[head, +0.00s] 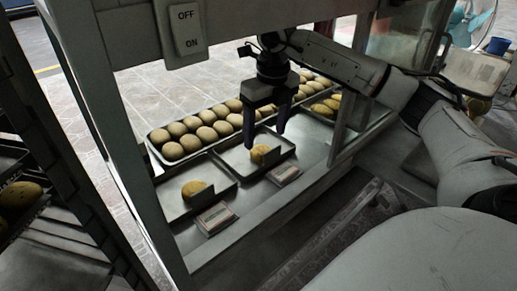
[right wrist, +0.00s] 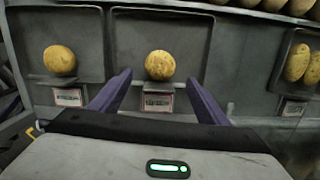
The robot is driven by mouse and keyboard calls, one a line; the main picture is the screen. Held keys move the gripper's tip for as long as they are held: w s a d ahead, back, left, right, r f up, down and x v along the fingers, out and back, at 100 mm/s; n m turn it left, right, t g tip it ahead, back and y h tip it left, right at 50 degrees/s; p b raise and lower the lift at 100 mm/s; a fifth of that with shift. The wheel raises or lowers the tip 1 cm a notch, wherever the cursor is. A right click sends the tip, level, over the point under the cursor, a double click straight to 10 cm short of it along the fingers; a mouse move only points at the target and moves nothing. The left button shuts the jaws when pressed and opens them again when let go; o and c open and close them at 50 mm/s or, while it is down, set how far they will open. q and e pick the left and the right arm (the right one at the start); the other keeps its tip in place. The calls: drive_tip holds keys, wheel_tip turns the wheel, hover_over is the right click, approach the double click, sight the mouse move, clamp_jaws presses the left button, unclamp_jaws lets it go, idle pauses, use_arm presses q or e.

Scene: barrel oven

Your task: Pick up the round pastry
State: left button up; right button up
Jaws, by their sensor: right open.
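A round golden pastry (head: 259,153) sits on a dark tray (head: 232,160) in the middle of the counter in the head view. It also shows in the right wrist view (right wrist: 160,65), ahead of and between my fingers. A second round pastry (head: 193,188) sits on the tray to its left, and it shows at the left of the right wrist view (right wrist: 59,60). My right gripper (head: 265,142) is open and empty, pointing down at the middle pastry, with its purple fingers either side of it. Contact cannot be seen. My left gripper is not in view.
Long trays of several round buns (head: 207,128) stand behind. Longer pastries (head: 326,106) lie at the right. Small label cards (head: 216,218) stand in front of the trays. A frame post (head: 343,118) rises right of my gripper, and a switch panel (head: 186,31) hangs above left.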

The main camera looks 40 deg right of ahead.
sight(262, 149)
drive_tip(key=f+b, duration=0.1)
drive_tip(key=f, duration=0.2)
drive_tip(key=w+f+b, duration=0.1)
drive_tip(key=f, duration=0.2)
drive_tip(key=shift+w+d, duration=0.1)
drive_tip(key=c, duration=1.1)
